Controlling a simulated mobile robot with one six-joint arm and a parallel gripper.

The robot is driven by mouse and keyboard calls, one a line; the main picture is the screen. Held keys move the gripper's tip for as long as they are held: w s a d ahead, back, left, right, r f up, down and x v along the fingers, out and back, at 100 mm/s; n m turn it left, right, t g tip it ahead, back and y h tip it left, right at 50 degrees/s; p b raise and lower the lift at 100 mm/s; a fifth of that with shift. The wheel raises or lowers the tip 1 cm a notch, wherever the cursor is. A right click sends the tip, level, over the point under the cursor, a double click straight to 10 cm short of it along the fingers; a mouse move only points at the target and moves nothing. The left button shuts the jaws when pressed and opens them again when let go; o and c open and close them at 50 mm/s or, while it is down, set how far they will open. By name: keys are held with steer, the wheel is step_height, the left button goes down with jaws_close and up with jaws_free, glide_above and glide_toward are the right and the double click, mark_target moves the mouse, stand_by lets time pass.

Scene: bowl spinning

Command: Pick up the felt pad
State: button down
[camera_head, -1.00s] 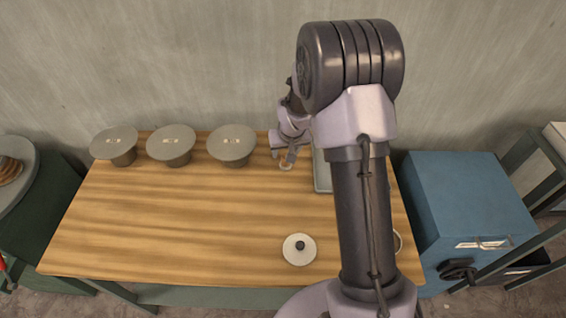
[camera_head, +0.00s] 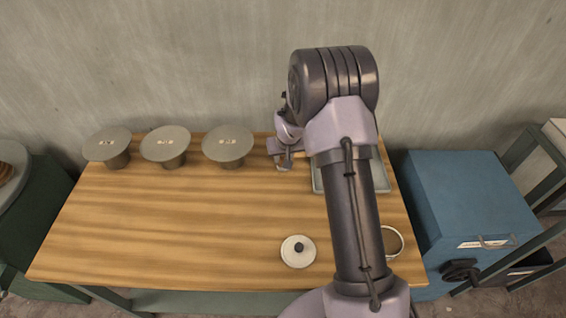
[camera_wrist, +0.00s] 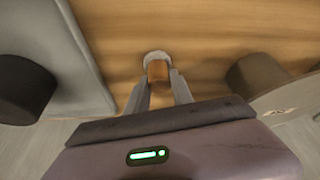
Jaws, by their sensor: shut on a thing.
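The felt pad (camera_wrist: 157,58) shows in the wrist view as a small pale, rounded piece with a tan block on it, between my fingertips. My gripper (camera_wrist: 159,88) is shut on the tan block, with a finger on each side. In the head view my gripper (camera_head: 284,165) is at the back of the wooden table, between the rightmost grey disc stand and the tray. The pad is too small and covered there to make out well. I cannot tell whether it touches the table.
Three grey round-topped stands (camera_head: 228,143) line the table's back left. A grey tray (camera_head: 382,184) is at the back right, partly behind my arm. A white lid (camera_head: 298,252) with a dark knob and a round pale-rimmed dish (camera_head: 401,243) are near the front. The table's left middle is clear.

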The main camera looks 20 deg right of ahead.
mark_target(283, 157)
steer(key=shift+r, duration=0.1)
step_height(283, 157, up, 4)
steer(key=shift+s+f+p, duration=0.1)
steer(key=shift+p, duration=0.85)
steer(key=s+r+b, duration=0.1)
steer(key=s+b, duration=0.4)
steer(key=s, duration=1)
steer(key=shift+s, duration=0.4)
steer(key=c, duration=1.7)
jaws_free()
steer(key=shift+d, duration=0.1)
jaws_close()
